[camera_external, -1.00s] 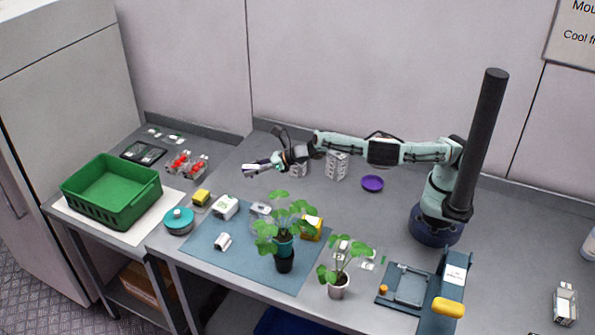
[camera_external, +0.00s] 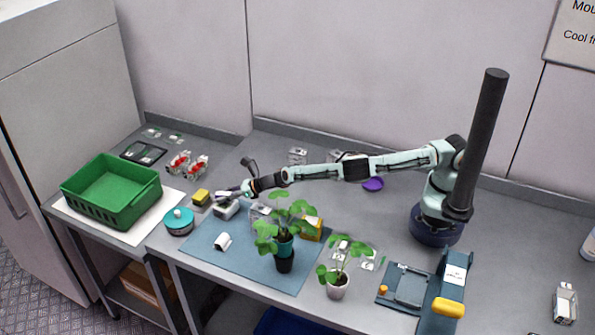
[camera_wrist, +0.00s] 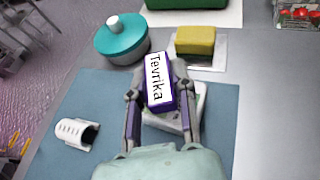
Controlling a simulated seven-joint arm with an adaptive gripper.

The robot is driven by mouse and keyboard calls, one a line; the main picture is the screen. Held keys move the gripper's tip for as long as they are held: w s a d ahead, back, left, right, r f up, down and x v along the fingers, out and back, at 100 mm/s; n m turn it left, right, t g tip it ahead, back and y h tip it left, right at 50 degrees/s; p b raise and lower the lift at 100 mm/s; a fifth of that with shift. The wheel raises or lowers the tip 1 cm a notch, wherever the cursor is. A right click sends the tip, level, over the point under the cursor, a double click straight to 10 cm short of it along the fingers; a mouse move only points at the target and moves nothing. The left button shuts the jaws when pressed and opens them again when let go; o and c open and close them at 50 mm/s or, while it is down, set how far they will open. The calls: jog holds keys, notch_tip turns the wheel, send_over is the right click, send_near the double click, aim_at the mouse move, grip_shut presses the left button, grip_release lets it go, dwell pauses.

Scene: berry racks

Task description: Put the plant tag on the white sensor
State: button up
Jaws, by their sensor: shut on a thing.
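My gripper (camera_external: 232,196) is shut on the plant tag (camera_wrist: 158,82), a purple-edged piece with a white face reading "Tevrika". The tag sits between the two fingers in the wrist view (camera_wrist: 157,92). The white sensor (camera_external: 226,211), a white box on the blue mat, is under the gripper and partly hidden by it. In the wrist view the sensor (camera_wrist: 190,118) shows behind and below the tag. The tag overlaps it in that picture; whether they touch I cannot tell.
A teal-lidded pot (camera_wrist: 122,40) and a yellow block (camera_wrist: 195,41) stand beyond the mat (camera_wrist: 95,100). A white curved piece (camera_wrist: 76,133) lies on the mat. Potted plants (camera_external: 285,250) stand to the right. A green crate (camera_external: 112,192) is at left.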

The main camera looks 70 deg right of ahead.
jog(key=shift+f, duration=0.15)
jog(key=o, duration=0.8)
